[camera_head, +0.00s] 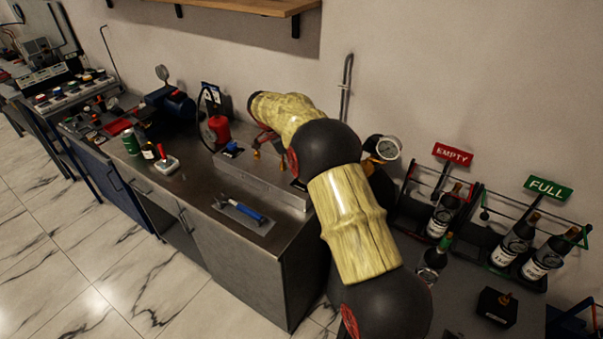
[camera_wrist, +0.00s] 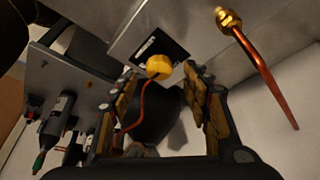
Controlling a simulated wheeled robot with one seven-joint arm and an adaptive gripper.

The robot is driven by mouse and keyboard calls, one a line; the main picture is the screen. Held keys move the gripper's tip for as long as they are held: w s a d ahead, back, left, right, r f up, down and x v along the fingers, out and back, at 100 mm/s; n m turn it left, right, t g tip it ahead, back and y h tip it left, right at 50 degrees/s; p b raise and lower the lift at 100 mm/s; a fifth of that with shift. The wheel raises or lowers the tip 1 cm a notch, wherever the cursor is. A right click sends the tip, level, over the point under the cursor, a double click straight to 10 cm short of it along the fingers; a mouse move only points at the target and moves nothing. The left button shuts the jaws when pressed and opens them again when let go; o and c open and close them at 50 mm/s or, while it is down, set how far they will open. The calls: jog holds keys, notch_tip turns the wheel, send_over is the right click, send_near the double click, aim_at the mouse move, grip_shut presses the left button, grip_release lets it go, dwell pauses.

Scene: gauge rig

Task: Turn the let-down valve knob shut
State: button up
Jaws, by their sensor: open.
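In the wrist view, my gripper (camera_wrist: 166,98) is open, with its two wood-toned fingers apart and nothing clearly held between them. A yellow brass round part (camera_wrist: 158,67) sits just beyond the fingertips, with a thin copper tube running down from it. A dark rounded shape (camera_wrist: 165,112) shows between the fingers; I cannot tell whether it is the let-down valve knob or a shadow. A second brass fitting (camera_wrist: 228,18) with a copper pipe is at upper right. In the head view, my arm hides my gripper and part of the grey metal rig box (camera_head: 270,186) on the bench.
A red bottle-shaped item (camera_head: 219,129) stands behind, left of the box. A round gauge (camera_head: 388,148) is right of my arm. Bottle racks with EMPTY (camera_head: 453,154) and FULL (camera_head: 548,188) signs stand at right.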

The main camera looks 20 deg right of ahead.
jog(key=v, duration=0.8)
jog(key=shift+a+r, duration=0.2)
jog(key=shift+r, duration=0.15)
jog(key=s+a+f+n+y, duration=0.2)
jog(key=s+a+f+n, duration=0.2)
jog(key=s+n, duration=0.55)
jog(key=s+a+r+n+t, duration=0.1)
jog(key=s+r+n+t, duration=0.1)
jog(key=s, duration=0.9)
jog(key=s+a+r+n+t+y, duration=0.1)
jog(key=s+r+n, duration=0.4)
jog(key=s, duration=0.6)
jog(key=s+a+r+n+t+y, duration=0.1)
jog(key=s+a+r+n+t, duration=0.2)
jog(key=s, duration=0.8)
jog(key=shift+a+r+n+t, duration=0.3)
jog(key=shift+r+n, duration=0.15)
jog(key=shift+r, duration=0.7)
